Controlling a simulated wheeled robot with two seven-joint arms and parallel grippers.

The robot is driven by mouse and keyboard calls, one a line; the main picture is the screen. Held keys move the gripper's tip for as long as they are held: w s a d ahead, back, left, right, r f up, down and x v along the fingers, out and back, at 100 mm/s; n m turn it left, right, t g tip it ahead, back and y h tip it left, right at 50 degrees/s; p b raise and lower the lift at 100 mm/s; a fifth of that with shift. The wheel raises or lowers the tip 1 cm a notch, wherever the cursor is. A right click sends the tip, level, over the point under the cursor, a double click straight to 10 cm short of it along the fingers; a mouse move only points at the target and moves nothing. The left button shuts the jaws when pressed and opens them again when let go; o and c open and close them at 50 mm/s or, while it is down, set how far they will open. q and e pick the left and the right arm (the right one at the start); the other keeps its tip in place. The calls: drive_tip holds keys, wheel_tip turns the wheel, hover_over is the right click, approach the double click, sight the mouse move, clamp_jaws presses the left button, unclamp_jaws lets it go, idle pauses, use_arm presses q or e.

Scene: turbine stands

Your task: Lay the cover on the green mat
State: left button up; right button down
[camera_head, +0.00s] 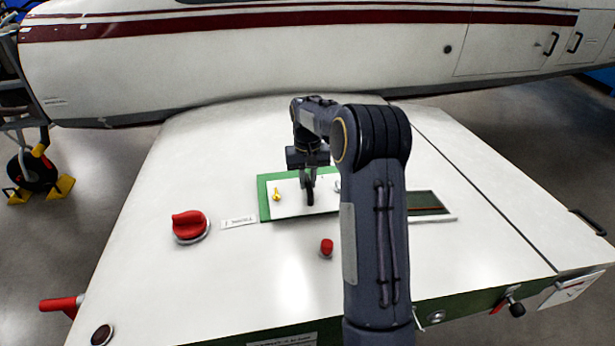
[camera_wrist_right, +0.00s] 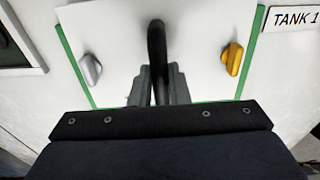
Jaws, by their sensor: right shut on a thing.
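The cover (camera_head: 290,203) is a white plate with a black handle, a yellow knob (camera_head: 276,195) and a silver knob (camera_wrist_right: 91,69). It is over the green mat (camera_head: 264,201), whose green edge shows around it. I cannot tell whether the plate touches the mat. My right gripper (camera_head: 309,184) is shut on the cover's black handle; the handle also shows upright between the fingers in the right wrist view (camera_wrist_right: 157,55). My right arm hides the right end of the cover and mat in the head view. My left gripper is not in view.
A red knob (camera_head: 189,225) and a smaller red knob (camera_head: 327,247) stand on the white panel (camera_head: 180,300). A label (camera_head: 239,222), reading TANK 1 in the wrist view, lies left of the mat. A dark framed recess (camera_head: 427,202) is right of my arm. An aircraft body (camera_head: 250,60) is behind.

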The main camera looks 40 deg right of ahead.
sight(308, 180)
drive_tip(key=shift+f+b, duration=0.3)
drive_tip(key=shift+f, duration=0.55)
drive_tip(key=shift+f, duration=0.3)
drive_tip(key=c, duration=1.3)
unclamp_jaws()
drive_tip(key=shift+o, duration=0.8)
wheel_tip(308, 180, up, 7)
drive_tip(key=p, duration=0.5)
